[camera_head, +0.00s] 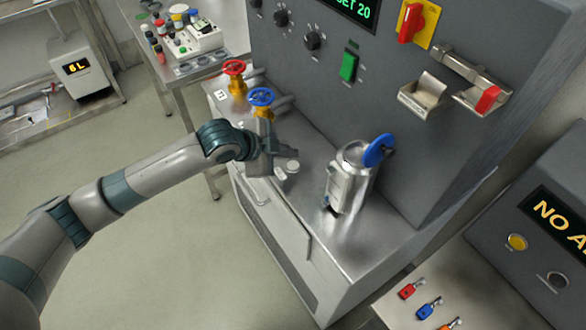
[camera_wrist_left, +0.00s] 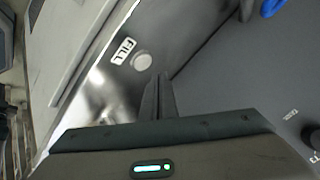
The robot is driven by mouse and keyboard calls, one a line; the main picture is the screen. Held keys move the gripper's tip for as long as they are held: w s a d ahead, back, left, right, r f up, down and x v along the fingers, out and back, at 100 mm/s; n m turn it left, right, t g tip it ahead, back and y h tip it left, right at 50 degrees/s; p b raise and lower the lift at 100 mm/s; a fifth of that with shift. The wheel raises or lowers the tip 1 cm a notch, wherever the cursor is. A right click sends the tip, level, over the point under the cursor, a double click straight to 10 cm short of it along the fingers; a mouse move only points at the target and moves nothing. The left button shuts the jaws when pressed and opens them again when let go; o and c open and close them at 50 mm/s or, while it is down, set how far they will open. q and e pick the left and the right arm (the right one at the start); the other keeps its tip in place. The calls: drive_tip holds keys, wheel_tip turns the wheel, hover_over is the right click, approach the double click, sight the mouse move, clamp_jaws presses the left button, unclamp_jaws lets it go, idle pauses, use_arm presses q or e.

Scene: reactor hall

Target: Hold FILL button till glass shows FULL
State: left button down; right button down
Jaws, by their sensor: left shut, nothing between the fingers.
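The FILL button is a pale round disc (camera_wrist_left: 142,62) beside a white FILL label (camera_wrist_left: 123,50) in the left wrist view. In the head view the button (camera_head: 292,166) sits on the steel bench ledge. My left gripper (camera_head: 293,154) is shut and empty, close by the button. In the left wrist view its fingertips (camera_wrist_left: 160,78) point at the button's near edge, and the button face is largely uncovered. I cannot tell whether they touch. A steel vessel (camera_head: 355,180) with a pale panel on its side stands to the right; any level or FULL reading is too small to read.
Red (camera_head: 234,68) and blue (camera_head: 261,97) valve wheels stand behind my gripper. The grey control panel (camera_head: 400,130) rises behind the ledge. Several coloured keys (camera_head: 428,308) lie at lower right. Floor at left is clear.

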sight(293, 165)
use_arm(q)
drive_tip(key=shift+f, duration=0.65)
drive_tip(key=shift+f, duration=0.15)
idle(1.6)
drive_tip(key=shift+f, duration=0.25)
drive_tip(key=shift+f, duration=0.45)
idle(4.9)
